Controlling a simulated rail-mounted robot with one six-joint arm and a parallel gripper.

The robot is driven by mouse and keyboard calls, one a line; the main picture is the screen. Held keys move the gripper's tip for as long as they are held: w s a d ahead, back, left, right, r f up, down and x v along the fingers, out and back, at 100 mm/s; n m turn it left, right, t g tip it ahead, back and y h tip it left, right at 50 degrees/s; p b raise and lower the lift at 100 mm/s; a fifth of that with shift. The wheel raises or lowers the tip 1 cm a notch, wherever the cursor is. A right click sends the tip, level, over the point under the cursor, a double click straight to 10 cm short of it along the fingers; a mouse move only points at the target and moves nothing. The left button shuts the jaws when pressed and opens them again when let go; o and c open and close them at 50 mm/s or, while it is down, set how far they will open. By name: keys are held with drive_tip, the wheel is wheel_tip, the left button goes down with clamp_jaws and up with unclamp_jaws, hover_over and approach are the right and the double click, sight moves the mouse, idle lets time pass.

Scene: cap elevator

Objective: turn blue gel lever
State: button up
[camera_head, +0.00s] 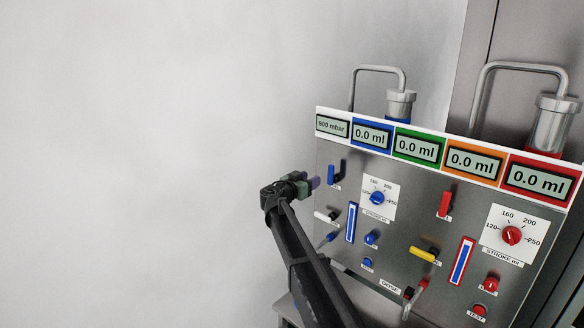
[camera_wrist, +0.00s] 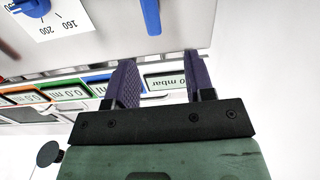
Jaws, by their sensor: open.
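A blue lever (camera_head: 331,174) stands upright on the grey panel's upper left, below the displays. A blue lever also shows at the top of the wrist view (camera_wrist: 150,17), beyond the fingertips and slightly left of the gap between them. My gripper (camera_head: 314,183) is just left of the upper blue lever in the head view. In the wrist view my gripper (camera_wrist: 159,60) is open, with nothing between its two purple fingers. I see no contact with the lever. The small label beside it is unreadable.
Displays run along the panel top, including the blue-framed one (camera_head: 371,134). Nearby are a white lever (camera_head: 324,217), another blue lever (camera_head: 327,239) and a blue dial (camera_head: 377,198). Red and yellow controls are farther right. Left of the panel is clear wall.

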sight(330, 171)
drive_tip(key=x, duration=1.1)
drive_tip(key=shift+s+d, duration=0.25)
drive_tip(key=shift+d, duration=0.25)
clamp_jaws()
